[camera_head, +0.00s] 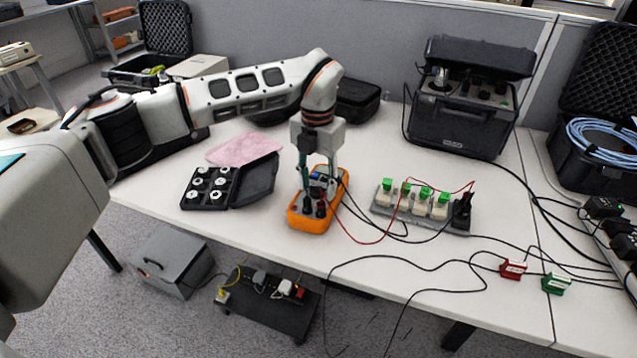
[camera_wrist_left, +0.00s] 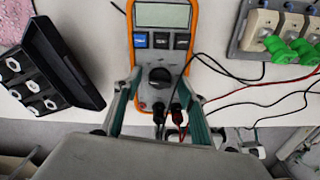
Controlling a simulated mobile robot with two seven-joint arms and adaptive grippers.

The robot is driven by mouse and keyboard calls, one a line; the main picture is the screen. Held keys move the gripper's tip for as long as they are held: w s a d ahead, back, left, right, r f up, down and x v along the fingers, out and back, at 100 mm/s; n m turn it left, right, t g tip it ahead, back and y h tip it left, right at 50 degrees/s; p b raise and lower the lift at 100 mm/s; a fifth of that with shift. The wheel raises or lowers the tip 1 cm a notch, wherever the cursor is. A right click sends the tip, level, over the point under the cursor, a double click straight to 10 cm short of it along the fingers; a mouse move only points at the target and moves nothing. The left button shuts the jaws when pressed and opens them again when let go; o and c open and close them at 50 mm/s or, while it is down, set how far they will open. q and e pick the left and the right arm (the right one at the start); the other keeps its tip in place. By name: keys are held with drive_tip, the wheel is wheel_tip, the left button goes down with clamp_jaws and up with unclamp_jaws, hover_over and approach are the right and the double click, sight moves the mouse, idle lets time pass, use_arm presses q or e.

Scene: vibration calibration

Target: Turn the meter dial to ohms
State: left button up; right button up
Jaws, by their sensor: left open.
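The orange meter (camera_head: 309,222) lies on the white table in the head view, with black and red leads plugged into its lower end. In the left wrist view, the meter (camera_wrist_left: 189,13) shows a grey screen, a row of buttons and a dark round dial (camera_wrist_left: 160,77). My left gripper (camera_head: 318,181) points down over the meter. In the left wrist view its open fingers (camera_wrist_left: 160,100) stand on either side of the meter's lower part, with the dial and plugs between them. I cannot tell whether they touch the meter. The dial's setting is too small to read. My right gripper is out of view.
A black case with several white discs (camera_head: 207,187) lies left of the meter, beside a pink cloth (camera_head: 236,149). A grey strip with green-topped switches (camera_head: 420,206) stands to the right. Loose cables cross the table's front. A large black case (camera_head: 463,115) stands behind.

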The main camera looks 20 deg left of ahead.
use_arm(q)
drive_tip(key=shift+r, duration=0.1)
drive_tip(key=c, duration=1.1)
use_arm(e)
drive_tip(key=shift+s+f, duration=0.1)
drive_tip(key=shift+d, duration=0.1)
